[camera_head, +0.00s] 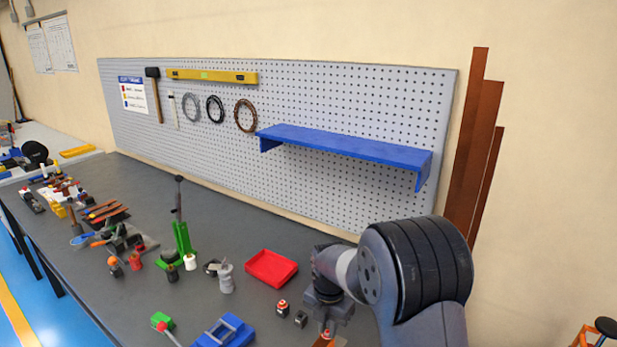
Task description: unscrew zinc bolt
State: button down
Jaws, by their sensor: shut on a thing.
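My gripper (326,327) points down at the bottom edge of the camera_head view, low over the front right of the bench. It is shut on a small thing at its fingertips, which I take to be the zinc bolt. The bolt itself is too small and too covered by the fingers to make out. A copper-brown piece (325,342) shows just under the fingertips, cut off by the picture's edge. I cannot tell how far the bolt is in its thread.
A small red-topped part (282,307) and a dark block (301,319) stand just left of my gripper. A red tray (271,268) and a blue fixture (224,332) lie further left. A blue shelf (345,147) juts from the pegboard behind. Tools crowd the bench's left end.

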jog(key=n, duration=0.5)
jog(key=shift+n, duration=0.3)
jog(key=c, duration=1.6)
grip_release()
jog(key=shift+c, duration=0.2)
jog(key=m, duration=0.5)
jog(key=shift+m, duration=0.4)
jog(key=m, duration=0.5)
jog(key=shift+m, duration=0.3)
